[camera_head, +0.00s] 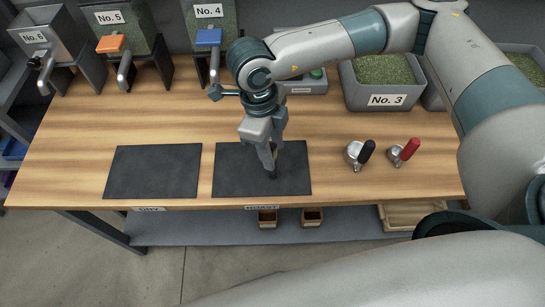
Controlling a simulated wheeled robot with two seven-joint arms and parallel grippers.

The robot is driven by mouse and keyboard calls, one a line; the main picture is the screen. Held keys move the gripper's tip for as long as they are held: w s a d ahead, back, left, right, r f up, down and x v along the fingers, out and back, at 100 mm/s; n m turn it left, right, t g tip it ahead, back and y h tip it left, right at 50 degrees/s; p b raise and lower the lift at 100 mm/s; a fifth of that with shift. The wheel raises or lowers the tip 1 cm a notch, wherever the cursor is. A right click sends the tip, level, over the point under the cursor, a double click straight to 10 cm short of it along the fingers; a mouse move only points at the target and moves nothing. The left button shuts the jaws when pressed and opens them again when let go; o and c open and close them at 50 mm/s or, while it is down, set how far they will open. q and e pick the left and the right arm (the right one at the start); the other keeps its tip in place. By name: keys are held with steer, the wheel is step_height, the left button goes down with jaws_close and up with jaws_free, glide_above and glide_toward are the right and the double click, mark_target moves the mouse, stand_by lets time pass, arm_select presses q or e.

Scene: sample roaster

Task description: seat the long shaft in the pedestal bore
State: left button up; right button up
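My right gripper (271,167) points down over the right dark mat (230,180), with its fingertips low near the mat's middle. A small dark patch shows at the fingertips; I cannot tell whether it is an object or shadow, nor whether the fingers are open or shut. I cannot make out a long shaft or a pedestal with a bore in this view. My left gripper is not in view.
Another dark mat (153,171) lies to the left, bare. Two metal items with black (367,150) and red (410,148) handles stand right. A grey bin marked No. 3 (380,100) and several hoppers, including No. 5 (127,35), line the back.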

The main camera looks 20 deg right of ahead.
steer(key=f, duration=0.2)
steer(key=f+p, duration=0.1)
steer(key=shift+s+d, duration=0.15)
steer(key=shift+d, duration=0.1)
jaws_close()
